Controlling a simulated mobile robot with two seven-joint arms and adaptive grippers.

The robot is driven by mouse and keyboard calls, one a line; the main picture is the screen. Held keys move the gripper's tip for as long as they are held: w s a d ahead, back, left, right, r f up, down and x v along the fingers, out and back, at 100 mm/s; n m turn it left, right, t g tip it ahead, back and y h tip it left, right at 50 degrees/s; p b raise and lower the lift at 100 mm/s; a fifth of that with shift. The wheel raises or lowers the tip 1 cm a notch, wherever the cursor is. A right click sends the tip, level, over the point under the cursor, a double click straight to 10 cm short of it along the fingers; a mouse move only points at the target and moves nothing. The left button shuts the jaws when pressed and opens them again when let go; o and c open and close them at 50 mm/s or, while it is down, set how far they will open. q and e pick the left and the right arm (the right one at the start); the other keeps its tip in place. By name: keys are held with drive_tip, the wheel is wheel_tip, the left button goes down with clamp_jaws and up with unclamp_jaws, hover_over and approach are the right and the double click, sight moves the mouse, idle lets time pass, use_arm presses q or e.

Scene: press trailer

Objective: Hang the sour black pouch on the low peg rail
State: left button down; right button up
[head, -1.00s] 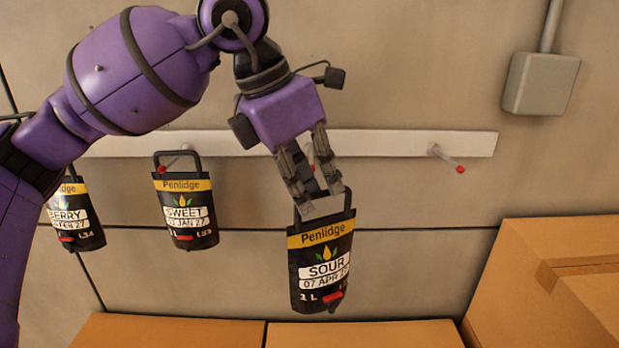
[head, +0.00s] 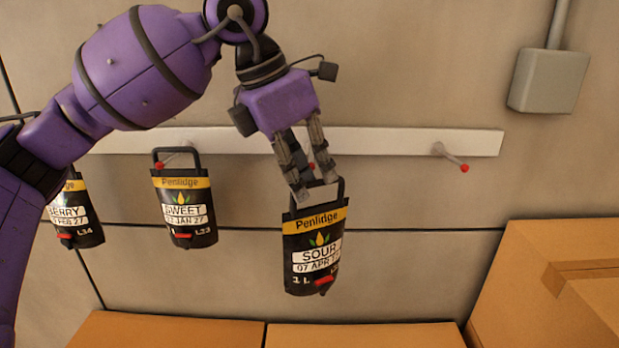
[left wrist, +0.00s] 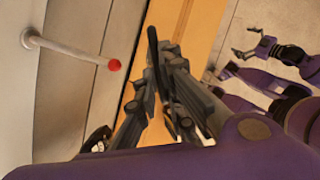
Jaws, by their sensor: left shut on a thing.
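The sour black pouch (head: 316,252) has a yellow Penlidge band, a white SOUR label and a red tap. My left gripper (head: 316,192) is shut on its top handle, and the pouch hangs nearly upright below the fingers. The low peg rail (head: 400,142) is a white strip on the wall. One red-tipped peg (head: 311,165) shows between my left fingers, just above the pouch's handle; the handle's depth relative to it is unclear. In the left wrist view, the handle (left wrist: 153,50) rises edge-on between the fingers. The right peg (head: 452,158) is empty.
The SWEET pouch (head: 185,212) hangs from a peg at left. The BERRY pouch (head: 75,215) is further left, partly behind my arm. Cardboard boxes (head: 365,336) line the bottom and right. A grey wall box (head: 548,80) sits upper right. My right arm shows in the left wrist view.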

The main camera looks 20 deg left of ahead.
use_arm(q)
drive_tip(key=shift+w+a+r, duration=0.1)
drive_tip(key=shift+w+a, duration=0.15)
drive_tip(key=shift+w, duration=0.65)
drive_tip(key=shift+a+r, duration=0.1)
drive_tip(key=shift+r, duration=0.1)
drive_tip(key=r, duration=0.1)
drive_tip(key=a+r, duration=0.1)
drive_tip(key=shift+w+a+r+p, duration=0.1)
drive_tip(key=shift+a+r+p, duration=0.1)
drive_tip(key=shift+r+p, duration=0.1)
idle(0.3)
drive_tip(key=shift+w, duration=0.15)
